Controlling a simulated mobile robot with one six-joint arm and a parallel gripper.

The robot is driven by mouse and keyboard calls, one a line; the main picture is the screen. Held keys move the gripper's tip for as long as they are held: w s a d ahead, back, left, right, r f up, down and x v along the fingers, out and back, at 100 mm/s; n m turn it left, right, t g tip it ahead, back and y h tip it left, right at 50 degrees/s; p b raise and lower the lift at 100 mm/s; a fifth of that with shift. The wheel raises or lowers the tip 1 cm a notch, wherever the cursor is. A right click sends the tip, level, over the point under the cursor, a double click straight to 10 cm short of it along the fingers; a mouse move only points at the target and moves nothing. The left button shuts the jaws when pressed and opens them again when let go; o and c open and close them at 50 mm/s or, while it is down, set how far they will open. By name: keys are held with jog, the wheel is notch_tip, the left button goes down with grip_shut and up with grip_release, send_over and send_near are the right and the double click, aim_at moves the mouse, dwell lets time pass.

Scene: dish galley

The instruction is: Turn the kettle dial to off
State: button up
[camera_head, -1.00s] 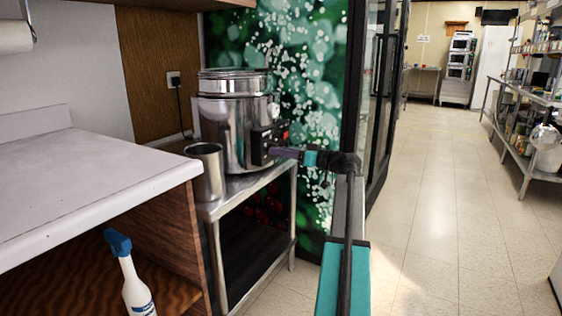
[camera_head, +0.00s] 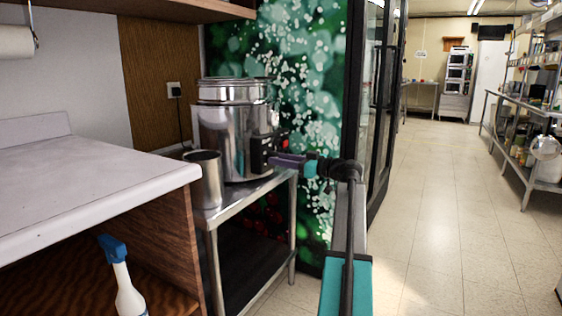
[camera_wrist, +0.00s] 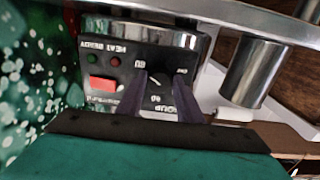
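The kettle (camera_head: 222,138) is a round steel pot with a lid, standing on a steel stand. Its black control panel (camera_wrist: 128,72) faces my gripper and carries a red rocker switch (camera_wrist: 102,85) and two small lamps. The dark kettle dial (camera_wrist: 157,78), with a light pointer mark, lies between the fingertips of my gripper (camera_wrist: 160,88). White markings surround it and are partly hidden by the fingers. The fingers are apart, one at each side of the dial; whether they press on it is unclear. My gripper (camera_head: 287,160) also reaches the panel in the head view.
A steel cylinder (camera_head: 206,182) stands left of the kettle on the steel stand (camera_head: 250,198). A white counter (camera_head: 90,175) is at the left, with a spray bottle (camera_head: 124,285) below. A glass-doored cabinet (camera_head: 372,100) stands behind my arm. The floor (camera_head: 430,200) at right is clear.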

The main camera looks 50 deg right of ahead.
jog(key=o, duration=0.3)
jog(key=shift+o, duration=0.2)
jog(key=p+v, duration=0.4)
jog(key=v, duration=0.9)
jog(key=shift+s, duration=0.4)
jog(key=shift+f, duration=0.1)
